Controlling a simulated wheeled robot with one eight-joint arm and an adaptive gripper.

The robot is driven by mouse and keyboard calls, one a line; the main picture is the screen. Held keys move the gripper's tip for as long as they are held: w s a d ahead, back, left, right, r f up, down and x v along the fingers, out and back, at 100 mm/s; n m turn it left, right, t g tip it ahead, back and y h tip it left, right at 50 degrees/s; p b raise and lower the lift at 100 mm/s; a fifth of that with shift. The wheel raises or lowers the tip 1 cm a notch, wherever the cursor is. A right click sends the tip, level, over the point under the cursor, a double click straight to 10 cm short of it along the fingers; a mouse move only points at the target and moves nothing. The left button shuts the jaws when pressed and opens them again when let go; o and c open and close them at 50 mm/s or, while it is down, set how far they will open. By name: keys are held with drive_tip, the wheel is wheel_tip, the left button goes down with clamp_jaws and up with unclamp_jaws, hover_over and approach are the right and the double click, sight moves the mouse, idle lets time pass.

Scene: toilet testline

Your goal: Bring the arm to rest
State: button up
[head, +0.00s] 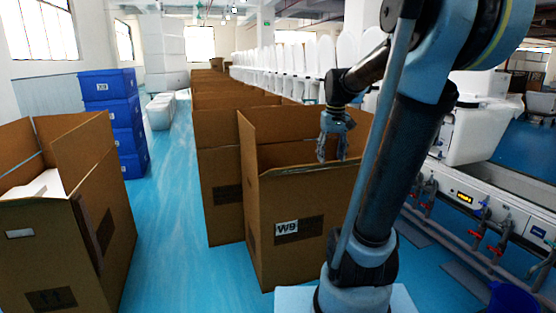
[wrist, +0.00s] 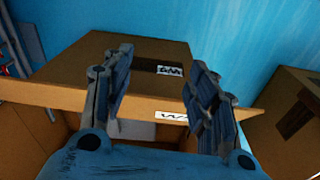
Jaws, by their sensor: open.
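My gripper (head: 334,143) is open and empty in the head view. It points down in front of the open cardboard box marked W9 (head: 296,258), or over its opening; the exact depth is hard to tell. In the wrist view, the two fingers of my gripper (wrist: 155,95) stand apart with nothing held between them. Behind the fingers is a cardboard box (wrist: 140,60) with raised flaps and a white label. My arm is bent, its large links rising in the right half of the head view.
A row of open boxes (head: 215,105) runs back behind W9. Another open box (head: 60,240) stands at the left, near stacked blue crates (head: 110,110). White toilets (head: 480,130) line a conveyor on the right. The blue floor aisle (head: 165,215) between the boxes is clear.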

drive_tip(key=s+f+m, duration=0.1)
drive_tip(key=s+f, duration=0.7)
drive_tip(key=s, duration=0.2)
drive_tip(key=s+f+m+t, duration=0.1)
drive_tip(key=s+f, duration=0.7)
drive_tip(key=s, duration=0.3)
drive_tip(key=shift+f, duration=0.2)
drive_tip(key=shift+w+f, duration=0.2)
drive_tip(key=shift+w, duration=0.25)
drive_tip(key=shift+d, duration=0.15)
